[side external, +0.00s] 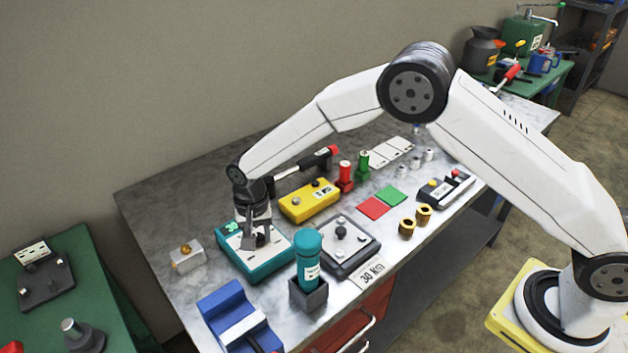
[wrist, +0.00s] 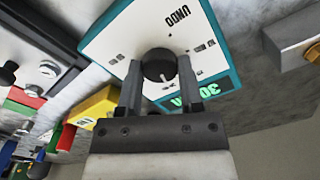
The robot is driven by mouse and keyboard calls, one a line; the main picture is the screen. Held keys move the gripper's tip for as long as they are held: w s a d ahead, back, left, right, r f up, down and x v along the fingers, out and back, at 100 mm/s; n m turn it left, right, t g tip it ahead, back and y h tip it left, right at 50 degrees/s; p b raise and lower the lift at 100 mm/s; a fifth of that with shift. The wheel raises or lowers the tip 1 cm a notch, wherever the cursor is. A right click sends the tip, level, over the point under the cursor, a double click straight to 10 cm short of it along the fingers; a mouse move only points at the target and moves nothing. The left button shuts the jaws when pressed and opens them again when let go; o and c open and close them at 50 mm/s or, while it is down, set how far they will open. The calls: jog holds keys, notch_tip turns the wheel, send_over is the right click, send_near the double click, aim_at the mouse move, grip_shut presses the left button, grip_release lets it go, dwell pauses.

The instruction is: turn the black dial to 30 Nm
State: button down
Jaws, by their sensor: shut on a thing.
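The teal box with a white top (side external: 272,268) stands on the bench in the side view, with my gripper (side external: 255,240) pointing down onto it. In the wrist view the box's white face (wrist: 110,42) bears a round black dial (wrist: 158,62) with a small pale mark on its rim. My gripper (wrist: 158,80) has one finger on each side of the dial and is shut on it. A green lit display (wrist: 195,100) on the box is partly hidden by a finger; it seems to show 30. In the side view my gripper mostly hides the dial.
A card reading 30 Nm (side external: 371,272) lies at the bench's front edge. A teal cylinder (side external: 308,258) in a dark holder and a grey box with a black knob (side external: 341,249) stand right of the teal box. A small metal block (side external: 187,256) is left, a yellow box (side external: 310,200) behind.

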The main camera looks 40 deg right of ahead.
aim_at(258, 237)
jog(key=shift+m, duration=1.1)
jog(key=shift+c, duration=1.2)
grip_release()
jog(key=shift+r, duration=0.1)
jog(key=shift+r, duration=3.85)
jog(key=shift+d, duration=0.1)
